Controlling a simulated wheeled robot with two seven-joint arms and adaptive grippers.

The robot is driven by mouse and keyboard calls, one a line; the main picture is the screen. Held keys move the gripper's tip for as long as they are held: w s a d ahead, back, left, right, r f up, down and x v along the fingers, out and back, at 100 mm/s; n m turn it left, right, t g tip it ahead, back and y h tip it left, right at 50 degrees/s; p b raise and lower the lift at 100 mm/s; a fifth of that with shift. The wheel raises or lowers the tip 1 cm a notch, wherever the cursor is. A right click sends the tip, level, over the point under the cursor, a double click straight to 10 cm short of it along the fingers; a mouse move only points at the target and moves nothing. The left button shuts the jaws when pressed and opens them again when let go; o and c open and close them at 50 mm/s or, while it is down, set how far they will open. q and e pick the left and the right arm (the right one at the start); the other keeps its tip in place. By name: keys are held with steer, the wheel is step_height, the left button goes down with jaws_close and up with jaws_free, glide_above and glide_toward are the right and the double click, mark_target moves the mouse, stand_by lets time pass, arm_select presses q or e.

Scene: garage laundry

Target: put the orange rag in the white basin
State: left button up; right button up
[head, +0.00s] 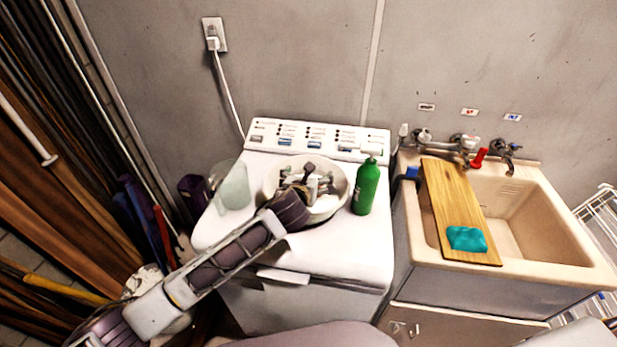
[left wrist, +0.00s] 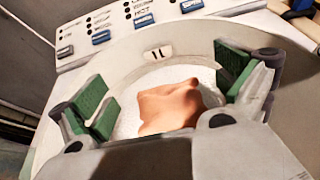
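The white basin (head: 340,203) stands on top of the washing machine (head: 350,255). My left gripper (head: 306,180) is over and partly inside the basin, pointing down. In the left wrist view the gripper (left wrist: 165,95) is open, its green-padded fingers wide apart. The orange rag (left wrist: 170,106) lies crumpled on the pale basin floor between and beyond the fingers, with no finger seen closed on it. The basin wall (left wrist: 185,47) curves behind it. In the head view my gripper hides the rag. My right gripper is not in view.
A green bottle (head: 366,187) stands close right of the basin, and a translucent jug (head: 234,187) stands at its left. A wooden board (head: 452,195) with a teal cloth (head: 466,238) lies across the sink (head: 575,262) at right. The machine's front top is clear.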

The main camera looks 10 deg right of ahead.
arm_select(q)
steer(key=shift+r, duration=0.1)
steer(key=shift+r, duration=0.45)
steer(key=shift+s+r, duration=0.15)
steer(key=v, duration=1.1)
steer(key=shift+s+a, duration=0.2)
steer(key=shift+s, duration=0.1)
stand_by(0.3)
stand_by(0.3)
